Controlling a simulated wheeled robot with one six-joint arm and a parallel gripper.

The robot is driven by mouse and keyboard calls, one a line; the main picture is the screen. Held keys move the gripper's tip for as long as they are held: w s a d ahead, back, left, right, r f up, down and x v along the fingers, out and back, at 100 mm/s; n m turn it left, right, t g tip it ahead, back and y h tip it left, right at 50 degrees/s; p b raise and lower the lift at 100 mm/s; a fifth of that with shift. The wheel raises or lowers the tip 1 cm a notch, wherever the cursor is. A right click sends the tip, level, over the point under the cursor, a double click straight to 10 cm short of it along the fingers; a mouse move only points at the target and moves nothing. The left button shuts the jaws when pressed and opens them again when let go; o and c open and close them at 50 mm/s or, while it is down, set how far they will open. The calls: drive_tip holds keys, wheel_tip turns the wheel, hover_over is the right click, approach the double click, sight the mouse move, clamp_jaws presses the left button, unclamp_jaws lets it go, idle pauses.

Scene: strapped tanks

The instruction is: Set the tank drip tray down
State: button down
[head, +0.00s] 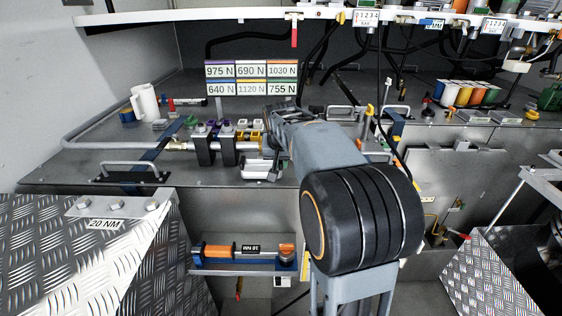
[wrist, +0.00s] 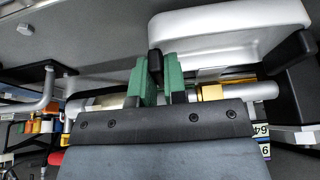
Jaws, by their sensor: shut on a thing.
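The drip tray (wrist: 225,35) is a pale, rounded, shallow piece in the upper middle of the wrist view. My gripper (wrist: 157,78) has two green finger pads, shut on a black tab at the tray's edge. In the head view a pale, dark-edged piece, which looks like the tray (head: 258,169), shows just left of my arm, close to the bench top. My arm hides the gripper's fingertips there. I cannot tell whether the tray touches the bench.
A horizontal silver pipe with black clamps (head: 215,147) runs left of my arm. A sign of force labels (head: 251,78) stands behind. A white mug (head: 145,102) stands left; colored cans (head: 465,94) stand right. A bench handle (head: 130,170) rises at the front.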

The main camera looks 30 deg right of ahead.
drive_tip(key=shift+f, duration=0.2)
drive_tip(key=shift+f, duration=0.1)
drive_tip(key=c, duration=1.2)
unclamp_jaws()
drive_tip(key=shift+o, duration=0.2)
drive_tip(key=v, duration=1.2)
drive_tip(key=s+a+f+n+y, duration=0.1)
drive_tip(key=s+a+f+n, duration=0.2)
drive_tip(key=s+a+f, duration=0.3)
drive_tip(key=s+a+f+n+y, duration=0.1)
drive_tip(key=s+a+f+n, duration=0.1)
drive_tip(key=s+a+f, duration=0.4)
drive_tip(key=s+f, duration=0.4)
drive_tip(key=shift+a+f+n+t+b, duration=0.2)
drive_tip(key=shift+f+n+t+b, duration=0.1)
drive_tip(key=shift+f+n+b, duration=0.1)
